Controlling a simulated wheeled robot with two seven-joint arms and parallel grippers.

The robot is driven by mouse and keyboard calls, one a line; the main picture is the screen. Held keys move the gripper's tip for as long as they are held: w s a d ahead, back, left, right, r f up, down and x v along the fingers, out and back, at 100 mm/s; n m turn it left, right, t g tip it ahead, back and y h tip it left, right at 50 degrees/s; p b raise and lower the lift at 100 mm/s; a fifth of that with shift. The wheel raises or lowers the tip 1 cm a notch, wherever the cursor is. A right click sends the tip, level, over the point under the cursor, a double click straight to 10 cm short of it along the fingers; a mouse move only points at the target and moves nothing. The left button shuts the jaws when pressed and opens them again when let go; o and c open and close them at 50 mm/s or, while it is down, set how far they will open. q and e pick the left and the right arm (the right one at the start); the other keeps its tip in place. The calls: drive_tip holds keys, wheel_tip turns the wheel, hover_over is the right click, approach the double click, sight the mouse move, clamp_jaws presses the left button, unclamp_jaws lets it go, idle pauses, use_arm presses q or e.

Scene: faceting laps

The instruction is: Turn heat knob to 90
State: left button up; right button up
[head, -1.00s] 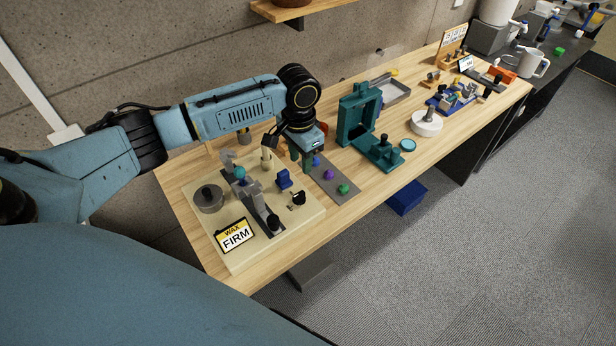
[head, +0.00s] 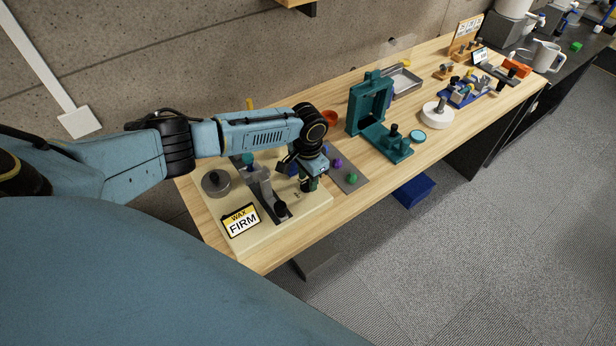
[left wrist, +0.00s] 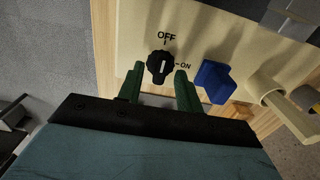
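The heat knob (left wrist: 161,67) is a black knob on the cream panel (left wrist: 215,32) in the left wrist view. Its white line lies upright in the picture, in line with the OFF mark (left wrist: 166,36); the ON mark (left wrist: 185,65) is to its right. My left gripper (left wrist: 160,85) is open, its green fingers on either side of the knob's near part, with gaps visible. In the head view my left gripper (head: 308,186) points down over the right part of the cream base (head: 240,246) and hides the knob. My right gripper is not in view.
A blue block (left wrist: 213,80) stands close right of the knob, beside the right finger. A teal press (head: 368,108) stands farther right.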

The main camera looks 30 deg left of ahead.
use_arm(q)
drive_tip(key=shift+c, duration=0.2)
clamp_jaws()
idle(0.3)
drive_tip(key=m+p, duration=0.1)
drive_tip(key=m, duration=0.3)
drive_tip(key=shift+d, duration=0.1)
drive_tip(key=m, duration=0.4)
drive_tip(key=shift+s+m, duration=0.1)
drive_tip(key=shift+m, duration=0.2)
drive_tip(key=m, duration=0.4)
drive_tip(key=shift+m, duration=0.3)
drive_tip(key=m, duration=0.4)
drive_tip(key=shift+s+m, duration=0.1)
drive_tip(key=shift+m, duration=0.2)
